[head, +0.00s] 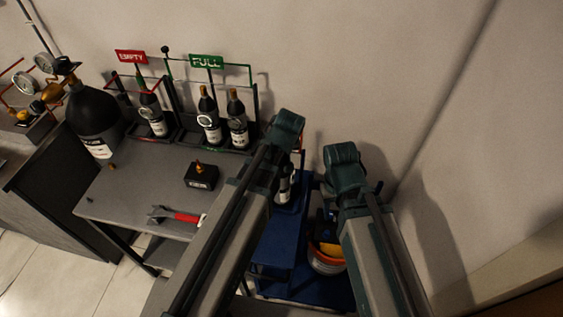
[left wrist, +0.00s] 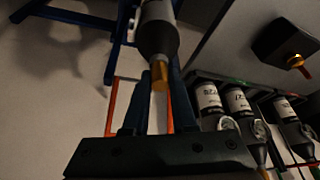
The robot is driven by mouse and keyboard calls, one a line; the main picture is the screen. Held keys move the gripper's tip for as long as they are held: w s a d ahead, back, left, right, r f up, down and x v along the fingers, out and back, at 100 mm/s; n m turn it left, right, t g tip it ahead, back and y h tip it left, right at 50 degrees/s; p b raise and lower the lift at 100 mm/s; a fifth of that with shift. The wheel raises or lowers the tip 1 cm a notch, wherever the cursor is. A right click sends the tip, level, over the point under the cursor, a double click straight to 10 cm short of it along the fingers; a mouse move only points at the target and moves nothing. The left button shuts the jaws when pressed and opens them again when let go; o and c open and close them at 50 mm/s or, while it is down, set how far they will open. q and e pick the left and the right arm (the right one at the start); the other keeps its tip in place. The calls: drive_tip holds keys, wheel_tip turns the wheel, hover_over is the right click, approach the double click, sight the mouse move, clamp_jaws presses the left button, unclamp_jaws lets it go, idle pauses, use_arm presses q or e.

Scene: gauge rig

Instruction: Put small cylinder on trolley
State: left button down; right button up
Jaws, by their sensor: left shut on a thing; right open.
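The small cylinder, dark with a white label (head: 284,187), is partly hidden behind my left arm in the head view. In the left wrist view, its dark shoulder (left wrist: 158,38) and brass valve (left wrist: 160,77) show between the fingers of my left gripper (left wrist: 157,88), which is shut on it. The blue trolley (head: 274,247) stands below, and its blue frame (left wrist: 118,42) shows beside the cylinder. I cannot tell whether the cylinder touches the trolley. My right gripper (head: 347,182) is over the trolley's right side; it is open, its fingers mostly hidden.
A grey bench (head: 135,190) holds a red-handled wrench (head: 178,215) and a small black block (head: 202,176). Racks behind it carry EMPTY (head: 131,57) and FULL (head: 206,62) signs and several bottles. A large black cylinder (head: 93,118) stands left. A bucket (head: 326,262) sits low on the trolley.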

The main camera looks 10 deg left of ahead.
use_arm(q)
drive_tip(key=shift+f+b, duration=0.55)
drive_tip(key=shift+f, duration=0.45)
use_arm(e)
drive_tip(key=shift+f, duration=1)
use_arm(q)
drive_tip(key=shift+f, duration=0.2)
drive_tip(key=c, duration=0.7)
unclamp_jaws()
drive_tip(key=shift+r, duration=0.1)
use_arm(e)
drive_tip(key=shift+f, duration=0.1)
use_arm(q)
drive_tip(key=shift+r, duration=0.15)
drive_tip(key=p+v, duration=1.1)
drive_tip(key=v, duration=0.1)
drive_tip(key=s+d+m+g, duration=0.1)
drive_tip(key=s+m, duration=0.1)
drive_tip(key=s, duration=0.2)
drive_tip(key=s+d+f+m+g, duration=0.1)
drive_tip(key=s+d+m, duration=0.1)
drive_tip(key=s+m, duration=0.1)
drive_tip(key=s+d+m+g, duration=0.1)
drive_tip(key=s+m+g, duration=0.1)
drive_tip(key=s, duration=0.3)
drive_tip(key=shift+d+f+m+h, duration=0.3)
drive_tip(key=shift+m, duration=0.4)
use_arm(e)
wheel_tip(320, 180, up, 11)
